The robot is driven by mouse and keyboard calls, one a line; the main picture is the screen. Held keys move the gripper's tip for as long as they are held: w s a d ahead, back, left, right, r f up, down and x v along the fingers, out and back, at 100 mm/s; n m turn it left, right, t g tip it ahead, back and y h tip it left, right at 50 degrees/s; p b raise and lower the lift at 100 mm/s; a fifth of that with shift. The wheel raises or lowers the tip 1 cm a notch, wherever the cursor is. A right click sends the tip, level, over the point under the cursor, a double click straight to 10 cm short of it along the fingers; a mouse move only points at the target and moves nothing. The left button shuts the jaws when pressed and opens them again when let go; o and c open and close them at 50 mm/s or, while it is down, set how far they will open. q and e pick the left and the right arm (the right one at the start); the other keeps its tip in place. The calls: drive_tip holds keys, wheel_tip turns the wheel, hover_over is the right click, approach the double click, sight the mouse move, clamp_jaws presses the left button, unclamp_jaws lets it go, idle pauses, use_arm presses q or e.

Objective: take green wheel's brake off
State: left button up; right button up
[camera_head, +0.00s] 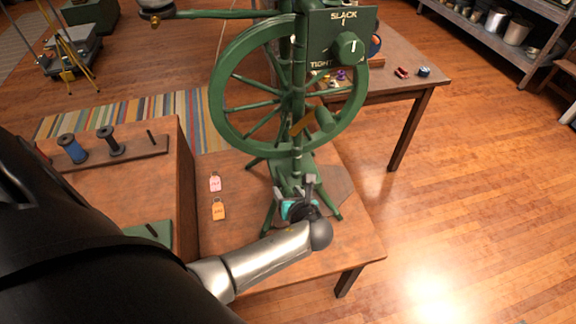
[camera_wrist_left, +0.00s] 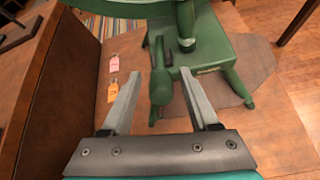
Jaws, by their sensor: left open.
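The green spinning wheel (camera_head: 225,120) stands on a wooden table. A green panel (camera_head: 325,22) at its top reads SLACK above and TIGHT below, with a green knob (camera_head: 348,46) on it that bears a white mark. A brown slanted piece (camera_head: 302,124) and a green cylinder (camera_head: 325,119) sit by the lower rim; I cannot tell which part is the brake. My left gripper (camera_head: 308,187) is low at the wheel's base. In the left wrist view the gripper (camera_wrist_left: 162,73) is open, with a green rod (camera_wrist_left: 160,88) showing between its fingers beside the green base (camera_wrist_left: 218,62). My right gripper is out of view.
A pink tag (camera_head: 215,183) and an orange tag (camera_head: 218,210) lie on the table left of the wheel. A wooden rack (camera_head: 140,152) with spools stands on a higher surface at left. Another table (camera_head: 412,82) with small items is behind. Open floor lies at right.

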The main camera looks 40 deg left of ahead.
use_arm(q)
drive_tip(key=p+v, duration=0.4)
drive_tip(key=v, duration=1.1)
drive_tip(key=shift+f, duration=0.1)
drive_tip(key=s+f+n+g+h+b, duration=0.1)
drive_tip(key=s+f+n+g+h, duration=0.25)
drive_tip(key=f, duration=0.85)
drive_tip(key=s+f+n+h+b, duration=0.2)
drive_tip(key=s+f+n, duration=0.3)
drive_tip(key=f, duration=0.6)
drive_tip(key=s+f+n+g+h+b, duration=0.1)
drive_tip(key=s+f+n, duration=0.6)
drive_tip(key=s, duration=0.3)
drive_tip(key=s+a+f+n+g+h+b, duration=0.1)
drive_tip(key=s+f+n+h+b, duration=0.1)
drive_tip(key=s+f+n, duration=0.5)
drive_tip(key=s+n, duration=0.3)
drive_tip(key=shift+s+a, duration=0.2)
drive_tip(key=shift+o, duration=0.2)
drive_tip(key=shift+g+h, duration=0.25)
